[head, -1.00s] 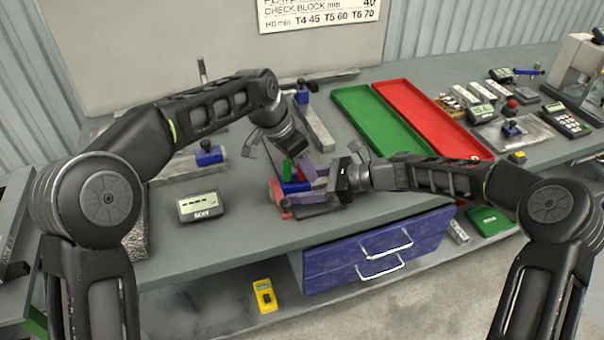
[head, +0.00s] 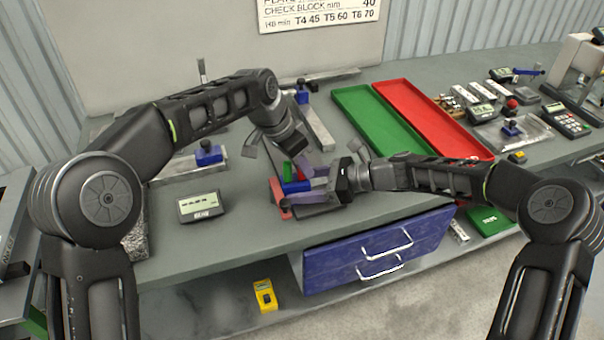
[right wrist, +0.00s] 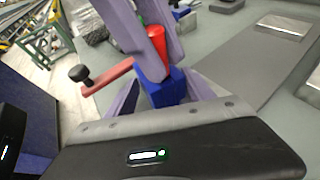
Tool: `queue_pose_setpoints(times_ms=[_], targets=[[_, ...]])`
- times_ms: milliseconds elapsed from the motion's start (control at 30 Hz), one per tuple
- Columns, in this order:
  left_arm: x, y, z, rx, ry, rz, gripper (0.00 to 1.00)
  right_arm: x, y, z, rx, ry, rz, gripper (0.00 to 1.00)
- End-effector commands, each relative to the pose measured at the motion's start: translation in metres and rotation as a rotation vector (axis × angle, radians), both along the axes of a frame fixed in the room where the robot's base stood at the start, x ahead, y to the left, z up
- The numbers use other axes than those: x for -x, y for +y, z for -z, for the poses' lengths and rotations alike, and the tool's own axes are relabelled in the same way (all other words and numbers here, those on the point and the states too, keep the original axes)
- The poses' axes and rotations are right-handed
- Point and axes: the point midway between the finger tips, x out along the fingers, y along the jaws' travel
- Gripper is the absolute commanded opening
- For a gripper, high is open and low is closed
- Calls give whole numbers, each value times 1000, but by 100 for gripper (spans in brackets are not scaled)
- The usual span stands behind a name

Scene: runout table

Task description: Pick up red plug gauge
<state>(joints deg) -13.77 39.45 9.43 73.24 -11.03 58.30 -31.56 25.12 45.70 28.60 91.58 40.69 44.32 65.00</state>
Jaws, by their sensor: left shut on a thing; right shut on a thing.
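The red plug gauge shows in the right wrist view as a red cylinder (right wrist: 154,40) above a blue body (right wrist: 160,90). In the head view its blue part (head: 297,187) and a green piece (head: 287,171) show between my grippers. My left gripper (head: 302,168) reaches down from above; its purple fingers (right wrist: 158,62) are shut around the gauge. My right gripper (head: 325,186) comes from the right, shut on the blue body. A red bar (right wrist: 108,78) with a black knob (right wrist: 79,73) sits beside them. The fingers hide much of the gauge.
A green tray (head: 372,122) and a red tray (head: 430,115) lie behind to the right. A digital meter (head: 199,206) stands left of the grippers. Blue drawers (head: 375,250) hang below the table's front edge.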

Motion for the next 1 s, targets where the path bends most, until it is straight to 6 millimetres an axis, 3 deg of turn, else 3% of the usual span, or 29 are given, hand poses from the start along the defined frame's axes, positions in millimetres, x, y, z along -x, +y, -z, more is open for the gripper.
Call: queue_pose_setpoints(times_ms=[367, 533, 1000], targets=[[0, 0, 1, 0, 1, 0, 0, 4, 2, 4, 2, 7, -10, 15], [0, 0, -8, 0, -1, 0, 0, 4, 2, 4, 2, 7, -10, 15], [0, -1, -88, 1, -2, 0, 0, 4, 2, 5, 2, 8, -9, 15]])
